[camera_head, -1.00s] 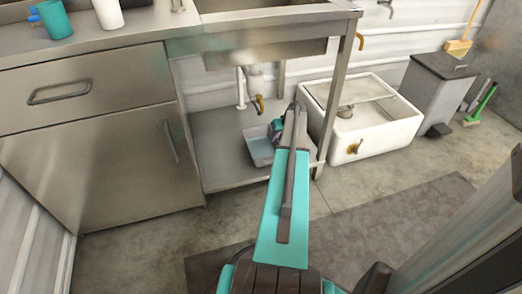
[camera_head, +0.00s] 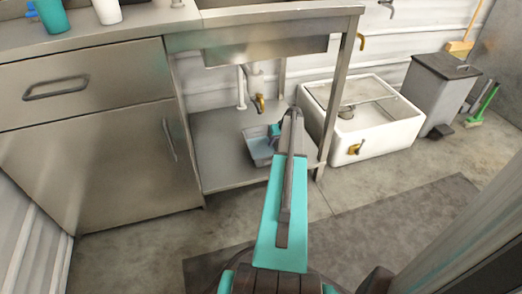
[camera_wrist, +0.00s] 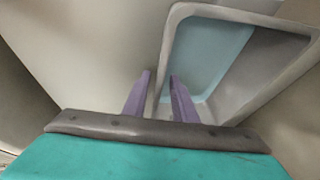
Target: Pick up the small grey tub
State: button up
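The small grey tub (camera_head: 258,150) sits on the low steel shelf under the sink, partly hidden by my arm. In the wrist view the tub (camera_wrist: 172,45) shows a grey rim and a pale blue inside. My gripper (camera_wrist: 158,78) is open, with two purple fingers apart. The tub's left wall appears between them: the left finger is outside the tub, the right finger overlaps its inside in the picture. I cannot tell whether either touches the wall. In the head view the fingers are hidden.
The steel shelf (camera_head: 222,172) lies between a cabinet (camera_head: 100,170) and the table's right leg (camera_head: 334,100). A white ceramic sink (camera_head: 385,140) stands right, beside a grey bin (camera_head: 437,95).

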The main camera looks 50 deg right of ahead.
grip_shut()
dwell(1.4)
